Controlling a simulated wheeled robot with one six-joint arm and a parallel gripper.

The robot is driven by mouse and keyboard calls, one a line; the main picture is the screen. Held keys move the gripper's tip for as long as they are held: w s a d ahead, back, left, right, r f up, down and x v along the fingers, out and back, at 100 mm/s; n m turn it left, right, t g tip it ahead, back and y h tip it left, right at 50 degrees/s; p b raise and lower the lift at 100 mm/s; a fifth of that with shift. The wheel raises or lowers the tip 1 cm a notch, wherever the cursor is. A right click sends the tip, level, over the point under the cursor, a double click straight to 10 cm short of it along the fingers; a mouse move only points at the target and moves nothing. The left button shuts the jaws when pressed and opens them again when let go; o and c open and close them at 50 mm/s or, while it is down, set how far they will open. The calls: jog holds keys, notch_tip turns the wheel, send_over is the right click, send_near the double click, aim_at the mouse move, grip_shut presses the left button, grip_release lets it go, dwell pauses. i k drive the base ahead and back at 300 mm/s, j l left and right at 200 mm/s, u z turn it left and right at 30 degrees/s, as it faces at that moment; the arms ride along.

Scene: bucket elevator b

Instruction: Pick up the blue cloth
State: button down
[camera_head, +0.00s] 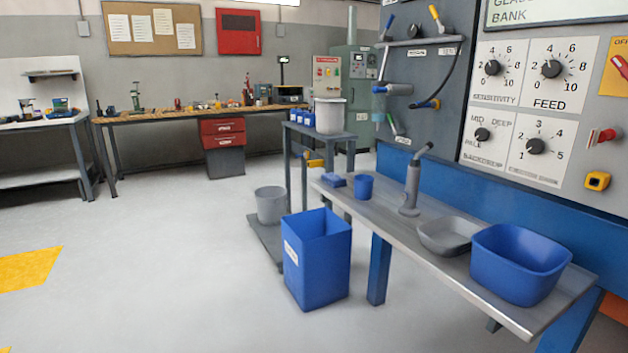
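A small flat blue item (333,180) lies at the far left end of the grey metal bench (385,212). It may be the folded blue cloth, but it is too small here to be sure. A small blue cup (364,187) stands just to its right. My gripper is not in view.
On the bench stand a grey handled tool (411,185), a grey bowl (448,236) and a blue tub (520,264). A blue bin (318,262) stands on the floor beside the bench, with a grey bucket (270,204) behind. The floor at left is clear.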

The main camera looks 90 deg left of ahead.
aim_at(332, 179)
jog(key=u, duration=2.8)
jog(key=z, duration=2.35)
jog(key=u, duration=2.35)
jog(key=i+u, duration=0.1)
jog(key=i, duration=0.25)
